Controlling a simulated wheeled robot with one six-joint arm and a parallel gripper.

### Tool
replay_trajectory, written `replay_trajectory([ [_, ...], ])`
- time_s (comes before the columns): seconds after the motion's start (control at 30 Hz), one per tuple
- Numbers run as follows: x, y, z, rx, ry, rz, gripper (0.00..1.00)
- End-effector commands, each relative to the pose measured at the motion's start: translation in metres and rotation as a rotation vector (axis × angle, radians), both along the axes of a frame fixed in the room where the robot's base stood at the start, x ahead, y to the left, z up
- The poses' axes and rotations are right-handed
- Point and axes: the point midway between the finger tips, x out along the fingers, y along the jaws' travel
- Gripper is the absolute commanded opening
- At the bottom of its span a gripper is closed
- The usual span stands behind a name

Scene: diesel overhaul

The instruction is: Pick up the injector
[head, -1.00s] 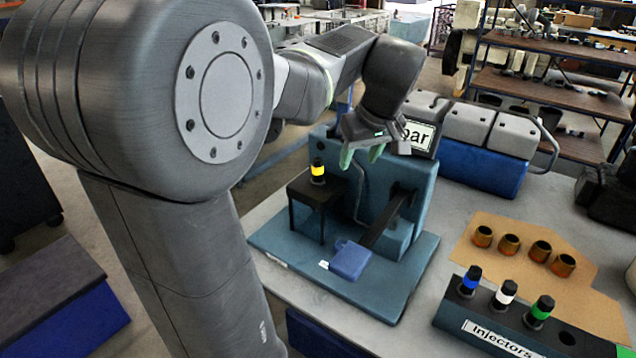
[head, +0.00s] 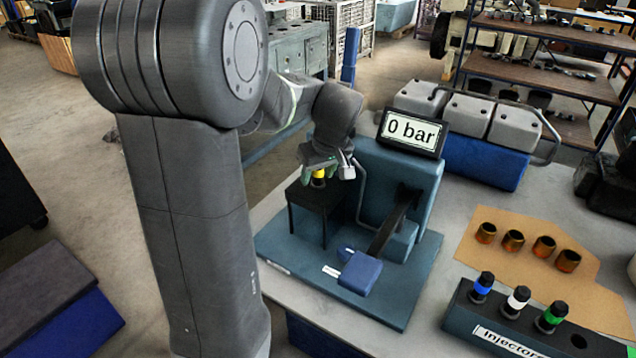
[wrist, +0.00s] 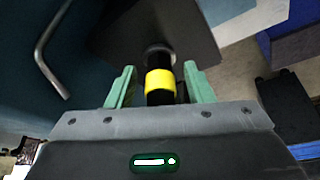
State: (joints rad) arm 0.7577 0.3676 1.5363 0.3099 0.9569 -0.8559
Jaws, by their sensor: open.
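The injector with a yellow band (head: 319,176) stands upright on the dark stand of the test rig, partly hidden by my gripper in the head view. In the wrist view the injector (wrist: 160,84) is black with a yellow ring and lies between the two green fingers. My gripper (head: 322,170) is open, with its fingers on either side of the injector; it also shows in the wrist view (wrist: 161,88). A gap shows between each finger and the injector.
The blue rig base (head: 400,315) carries a lever with a blue handle (head: 359,273) and a display (head: 411,132) reading "0 bar". An injector rack (head: 460,318) with blue, white and green banded injectors stands at the right. Several brass-coloured cups (head: 513,240) sit on cardboard.

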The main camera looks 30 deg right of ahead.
Motion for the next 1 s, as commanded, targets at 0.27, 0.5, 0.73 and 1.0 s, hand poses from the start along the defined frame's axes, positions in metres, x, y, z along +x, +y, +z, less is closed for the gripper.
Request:
replay_trajectory([
  [0.27,0.000,0.000,0.000,0.000,0.000,0.000,0.18],
  [0.5,0.000,0.000,0.001,0.000,-0.001,0.000,0.00],
  [0.73,0.000,0.000,0.002,-0.001,-0.002,0.000,0.00],
  [1.0,0.001,0.000,0.029,-0.002,-0.005,0.000,0.00],
])
